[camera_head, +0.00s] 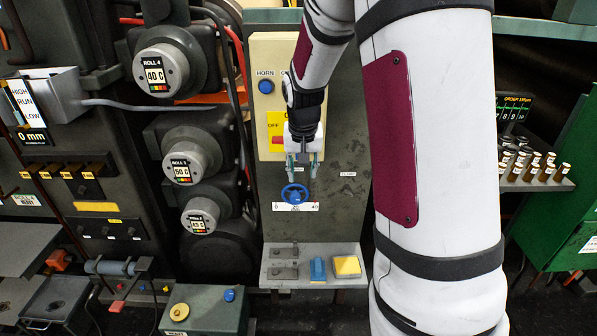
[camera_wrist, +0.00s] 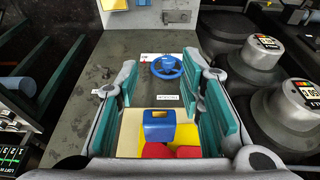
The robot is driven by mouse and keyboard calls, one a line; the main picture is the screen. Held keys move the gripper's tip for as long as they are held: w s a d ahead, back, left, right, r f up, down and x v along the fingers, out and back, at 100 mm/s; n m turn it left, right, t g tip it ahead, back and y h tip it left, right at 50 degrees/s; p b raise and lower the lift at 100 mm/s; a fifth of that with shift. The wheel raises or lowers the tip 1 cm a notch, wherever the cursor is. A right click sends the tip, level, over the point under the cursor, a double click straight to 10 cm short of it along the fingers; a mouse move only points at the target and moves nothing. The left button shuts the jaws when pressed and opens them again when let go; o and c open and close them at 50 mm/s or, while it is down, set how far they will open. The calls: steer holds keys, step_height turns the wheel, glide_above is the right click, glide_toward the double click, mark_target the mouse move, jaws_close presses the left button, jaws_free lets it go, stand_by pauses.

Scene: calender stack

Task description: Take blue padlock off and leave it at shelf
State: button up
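In the wrist view the blue padlock (camera_wrist: 157,128) is at the yellow switch plate (camera_wrist: 132,138), beside the red switch handle (camera_wrist: 172,150). Its shackle is not clearly seen. My gripper (camera_wrist: 160,82) is open, with one teal-padded finger on each side of the padlock and visible gaps between. In the head view my gripper (camera_head: 303,168) is in front of the switch box (camera_head: 268,88) and hides the padlock. The grey shelf (camera_head: 300,282) juts out low on the panel; it also shows at the top of the wrist view (camera_wrist: 180,17).
A blue handwheel (camera_head: 294,194) lies between switch box and shelf. The shelf bears dark hasp-like pieces (camera_head: 286,272) on its left, a blue block (camera_head: 318,269) and a yellow block (camera_head: 346,266) on its right. Rolls (camera_head: 191,158) jut out left of the panel.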

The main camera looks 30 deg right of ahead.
steer(key=shift+w+d+b, duration=0.5)
steer(key=shift+w+d, duration=0.25)
steer(key=shift+w, duration=0.35)
steer(key=shift+w+d+b, duration=0.5)
steer(key=shift+w+d, duration=0.25)
steer(key=shift+w, duration=0.35)
jaws_close()
steer(key=shift+s+a, duration=0.1)
steer(key=shift+s+a+p, duration=0.55)
steer(key=shift+s+a, duration=0.05)
steer(key=shift+s, duration=0.3)
steer(key=shift+s+a+p, duration=0.55)
steer(key=shift+s+a, duration=0.05)
steer(key=shift+s, duration=0.3)
